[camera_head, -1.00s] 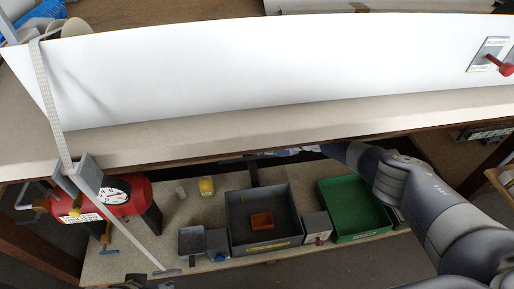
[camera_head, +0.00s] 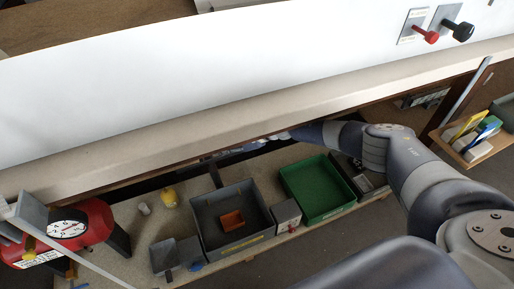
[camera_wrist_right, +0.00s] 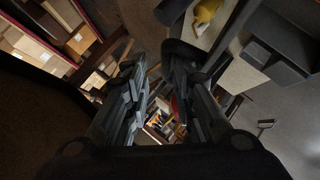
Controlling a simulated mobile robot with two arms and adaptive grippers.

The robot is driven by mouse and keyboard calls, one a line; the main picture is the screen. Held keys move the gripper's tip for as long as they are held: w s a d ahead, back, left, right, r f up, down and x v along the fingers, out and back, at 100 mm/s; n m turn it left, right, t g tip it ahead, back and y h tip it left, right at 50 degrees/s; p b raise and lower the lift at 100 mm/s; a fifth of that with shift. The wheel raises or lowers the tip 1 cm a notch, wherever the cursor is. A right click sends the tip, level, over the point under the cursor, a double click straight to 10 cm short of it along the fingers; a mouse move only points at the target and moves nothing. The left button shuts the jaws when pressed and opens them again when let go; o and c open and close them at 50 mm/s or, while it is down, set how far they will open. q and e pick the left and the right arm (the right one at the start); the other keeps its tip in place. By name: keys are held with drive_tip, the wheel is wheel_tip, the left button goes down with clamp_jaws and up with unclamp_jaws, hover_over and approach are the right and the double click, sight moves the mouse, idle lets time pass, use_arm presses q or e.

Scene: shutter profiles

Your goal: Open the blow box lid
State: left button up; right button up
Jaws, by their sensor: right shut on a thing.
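A long white curved panel (camera_head: 230,105) lies on the bench. At its right end are small plates with a red-knobbed handle (camera_head: 426,35) and a black-knobbed handle (camera_head: 459,28). I cannot tell which part is the blow box lid. My right arm reaches under the bench front edge in the head view, and its gripper is hidden there. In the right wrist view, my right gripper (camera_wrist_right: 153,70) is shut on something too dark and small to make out. My left gripper is not in view.
The bench edge (camera_head: 240,122) lies above my right arm.

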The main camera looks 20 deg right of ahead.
drive_tip(key=s+d, duration=0.6)
drive_tip(key=d, duration=0.5)
drive_tip(key=shift+s+r, duration=0.2)
drive_tip(key=shift+s, duration=0.15)
drive_tip(key=shift+a, duration=0.1)
